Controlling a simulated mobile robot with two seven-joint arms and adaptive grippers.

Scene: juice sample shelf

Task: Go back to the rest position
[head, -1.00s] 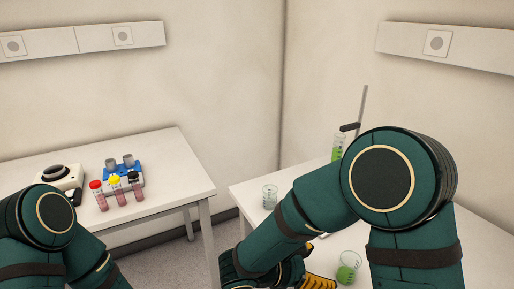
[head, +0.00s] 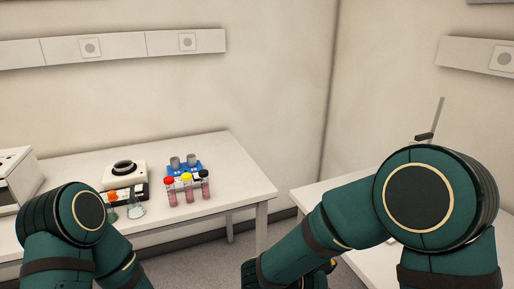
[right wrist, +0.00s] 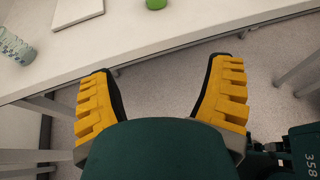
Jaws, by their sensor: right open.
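My right gripper (right wrist: 165,95) shows in the right wrist view with its two yellow fingers spread wide and nothing between them. It is over the floor, in front of the edge of a white table (right wrist: 190,28). In the head view my right arm fills the right side and its gripper is almost wholly hidden behind the arm. My left arm comes in at the lower left of the head view, bent, and its gripper is out of the picture.
In the right wrist view, a green item (right wrist: 156,4) and a clear beaker (right wrist: 18,48) stand on the table.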

